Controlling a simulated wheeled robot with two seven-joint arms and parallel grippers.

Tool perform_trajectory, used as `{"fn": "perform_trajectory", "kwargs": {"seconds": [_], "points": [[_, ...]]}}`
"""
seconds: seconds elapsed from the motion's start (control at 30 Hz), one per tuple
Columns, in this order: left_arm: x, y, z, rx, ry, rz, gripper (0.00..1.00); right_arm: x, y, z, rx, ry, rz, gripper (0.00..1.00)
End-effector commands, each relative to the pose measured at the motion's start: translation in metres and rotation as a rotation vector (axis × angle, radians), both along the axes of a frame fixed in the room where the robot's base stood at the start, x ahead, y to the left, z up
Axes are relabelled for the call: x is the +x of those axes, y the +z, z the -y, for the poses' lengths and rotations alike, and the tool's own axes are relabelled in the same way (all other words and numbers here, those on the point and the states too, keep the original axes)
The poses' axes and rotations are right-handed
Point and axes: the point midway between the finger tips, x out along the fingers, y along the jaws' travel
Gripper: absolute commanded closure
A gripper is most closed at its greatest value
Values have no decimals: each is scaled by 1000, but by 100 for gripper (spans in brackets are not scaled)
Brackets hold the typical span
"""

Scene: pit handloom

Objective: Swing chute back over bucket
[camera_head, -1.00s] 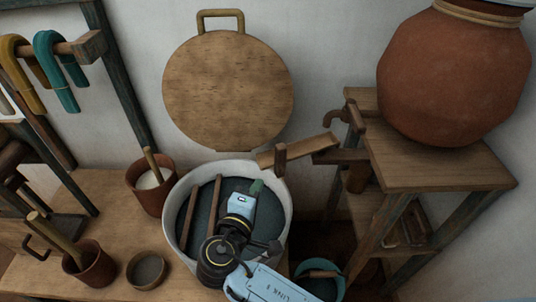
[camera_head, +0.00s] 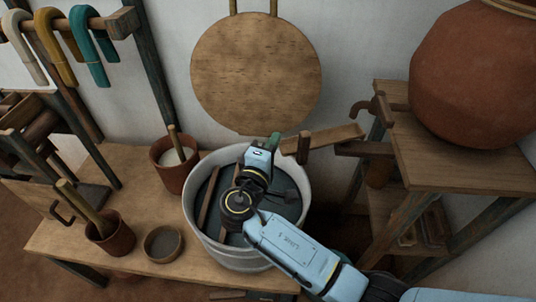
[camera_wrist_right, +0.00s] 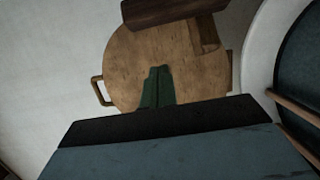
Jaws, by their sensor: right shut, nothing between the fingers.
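The wooden chute (camera_head: 335,137) reaches left from the stand, its free end over the back right rim of the pale tub (camera_head: 190,205). An upright dark peg (camera_head: 303,148) stands on the chute near that end. My right gripper (camera_head: 275,139) is shut and empty, its green fingertips just left of the chute's end. In the right wrist view the shut fingers (camera_wrist_right: 157,86) point toward the round board, with the dark peg (camera_wrist_right: 165,12) above them; contact cannot be told. My left gripper is out of view.
A large clay pot (camera_head: 470,80) sits on the wooden stand (camera_head: 465,165), with a tap (camera_head: 372,108) beside it. A round board (camera_head: 256,72) leans on the wall. Cups (camera_head: 175,172) and a small bowl (camera_head: 163,243) stand on the bench (camera_head: 130,155).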

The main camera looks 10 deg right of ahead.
Motion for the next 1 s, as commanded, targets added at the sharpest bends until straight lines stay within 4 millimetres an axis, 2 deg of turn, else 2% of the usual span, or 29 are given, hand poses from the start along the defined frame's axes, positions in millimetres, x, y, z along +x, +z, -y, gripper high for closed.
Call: {"fn": "perform_trajectory", "kwargs": {"seconds": [0.03, 0.17, 0.23, 0.43, 0.77, 1.0], "points": [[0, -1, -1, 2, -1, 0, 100, 11, 1, 7, -2, -1, 2, 100], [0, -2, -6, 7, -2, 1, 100, 33, 1, 21, -2, -1, 3, 100], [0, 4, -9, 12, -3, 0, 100, 18, 0, 28, -1, 0, -3, 100], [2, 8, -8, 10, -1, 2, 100, 2, 0, 40, 0, 1, -2, 100], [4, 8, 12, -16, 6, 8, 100, -2, 0, 43, 1, 1, -2, 100], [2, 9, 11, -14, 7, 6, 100, -4, 0, 41, 1, 16, -2, 100]]}}
